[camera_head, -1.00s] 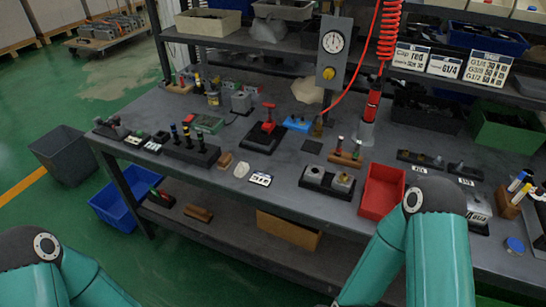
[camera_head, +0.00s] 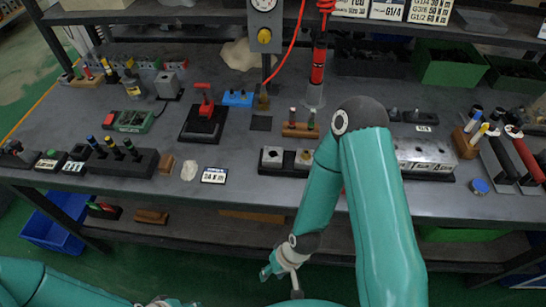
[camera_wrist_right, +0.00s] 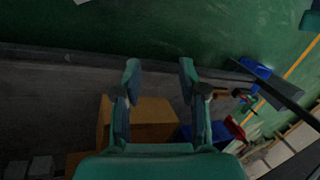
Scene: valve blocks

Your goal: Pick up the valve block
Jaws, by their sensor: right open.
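Two small metal blocks, one greyer (camera_head: 272,155) and one with a brassy top (camera_head: 303,158), sit on a black base at the bench's front middle. A larger silver block (camera_head: 425,153) stands on a black base to their right, partly behind my right arm. I cannot tell which is the valve block. My right gripper (camera_head: 282,279) is below and in front of the bench edge, apart from these blocks. In the right wrist view its fingers (camera_wrist_right: 160,76) are spread with nothing between them. My left gripper (camera_head: 162,302) barely shows at the bottom edge; its fingers are unclear.
A black toggle-clamp stand (camera_head: 203,123) with a red handle and a holder of dark plugs (camera_head: 122,160) are on the bench. A red air tool (camera_head: 318,65) hangs above. My right arm hides most of the red tray. The lower shelf holds a cardboard box (camera_wrist_right: 150,118).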

